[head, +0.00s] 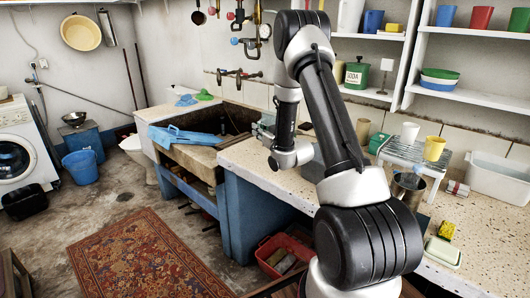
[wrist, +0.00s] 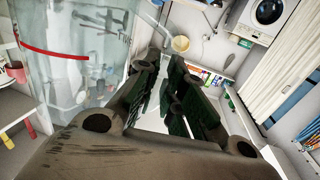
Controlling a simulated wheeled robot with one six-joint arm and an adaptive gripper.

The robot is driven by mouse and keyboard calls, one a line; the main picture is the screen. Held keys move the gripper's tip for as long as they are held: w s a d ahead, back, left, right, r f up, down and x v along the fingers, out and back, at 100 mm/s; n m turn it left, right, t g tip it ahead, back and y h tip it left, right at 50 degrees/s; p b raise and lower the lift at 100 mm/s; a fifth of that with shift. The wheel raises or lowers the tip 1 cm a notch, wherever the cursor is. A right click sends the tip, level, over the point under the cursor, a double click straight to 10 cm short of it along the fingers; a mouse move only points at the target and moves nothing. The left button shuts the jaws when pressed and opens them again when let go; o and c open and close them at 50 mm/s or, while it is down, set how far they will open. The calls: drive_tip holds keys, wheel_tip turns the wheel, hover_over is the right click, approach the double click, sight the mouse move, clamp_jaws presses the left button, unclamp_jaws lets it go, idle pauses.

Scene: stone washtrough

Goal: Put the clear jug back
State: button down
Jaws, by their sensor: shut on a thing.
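The clear jug (wrist: 85,60) fills the left of the wrist view, see-through with a red line across its wall. My gripper (wrist: 168,95) is shut at the jug's right side; the exact spot where the fingers grip is hard to make out. I cannot tell from these views whether the jug touches the counter.
On the speckled counter (head: 265,170), a small rack (head: 408,152) with cups and a white basin (head: 500,178) stand to the right. Wall shelves (head: 470,95) hold cups and bowls.

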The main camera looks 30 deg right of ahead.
wheel_tip(320, 180, down, 7)
drive_tip(key=shift+r, duration=0.1)
idle(0.4)
drive_tip(key=c, duration=1.5)
unclamp_jaws()
drive_tip(key=shift+f, duration=0.2)
